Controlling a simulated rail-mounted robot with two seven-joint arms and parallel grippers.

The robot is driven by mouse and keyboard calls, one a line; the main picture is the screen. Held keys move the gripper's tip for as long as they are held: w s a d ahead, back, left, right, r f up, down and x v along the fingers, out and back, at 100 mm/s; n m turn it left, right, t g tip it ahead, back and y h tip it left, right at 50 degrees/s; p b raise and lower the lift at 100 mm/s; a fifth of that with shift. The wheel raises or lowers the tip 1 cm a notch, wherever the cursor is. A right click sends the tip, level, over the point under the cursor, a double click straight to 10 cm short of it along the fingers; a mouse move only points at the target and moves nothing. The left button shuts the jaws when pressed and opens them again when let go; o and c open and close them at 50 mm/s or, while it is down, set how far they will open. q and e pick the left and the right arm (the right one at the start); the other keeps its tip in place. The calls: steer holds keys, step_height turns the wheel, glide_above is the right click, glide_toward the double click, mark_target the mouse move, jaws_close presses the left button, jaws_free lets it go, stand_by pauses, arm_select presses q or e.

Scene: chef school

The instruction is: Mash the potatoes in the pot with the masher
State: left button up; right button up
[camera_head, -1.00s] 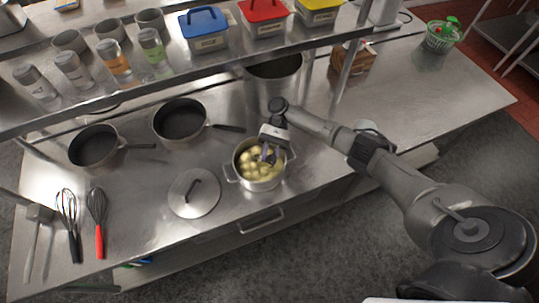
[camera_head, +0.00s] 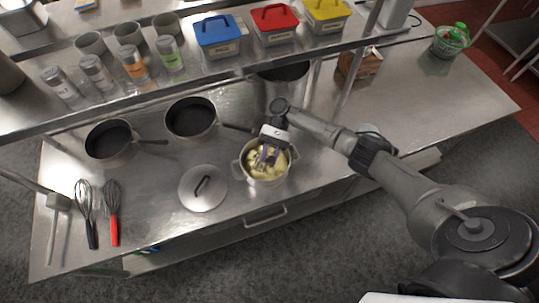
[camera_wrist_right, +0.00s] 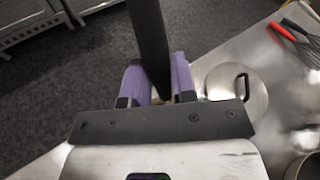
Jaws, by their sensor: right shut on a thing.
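The pot (camera_head: 238,171) stands on the steel counter, uncovered, with yellow potatoes (camera_head: 262,174) in it. The potatoes look like uneven, broken pieces. My right gripper (camera_head: 268,158) is over the pot, pointing down into it. In the right wrist view, its purple finger pads (camera_wrist_right: 157,82) are shut on the black handle of the masher (camera_wrist_right: 148,35). The masher's head is hidden by the gripper and the potatoes. My left gripper is in neither view.
A lid (camera_head: 203,188) lies left of the pot. Two pans (camera_head: 191,117) stand behind it. A tall pot (camera_head: 283,80) stands behind my gripper, under a shelf with lidded boxes. The right counter is mostly clear.

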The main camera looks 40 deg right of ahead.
steer(key=shift+f, duration=0.1)
steer(key=shift+f+b, duration=0.8)
steer(key=shift+f, duration=0.15)
steer(key=shift+f+b, duration=0.75)
steer(key=shift+f, duration=0.35)
steer(key=shift+d+r+p, duration=0.1)
steer(key=shift+r+p, duration=0.3)
steer(key=shift+p, duration=0.1)
steer(key=r+p, duration=0.1)
steer(key=s+d+r+p, duration=0.1)
steer(key=p, duration=0.1)
steer(key=s+d+r+p, duration=0.1)
steer(key=shift+r+p, duration=0.25)
steer(key=shift+p, duration=0.05)
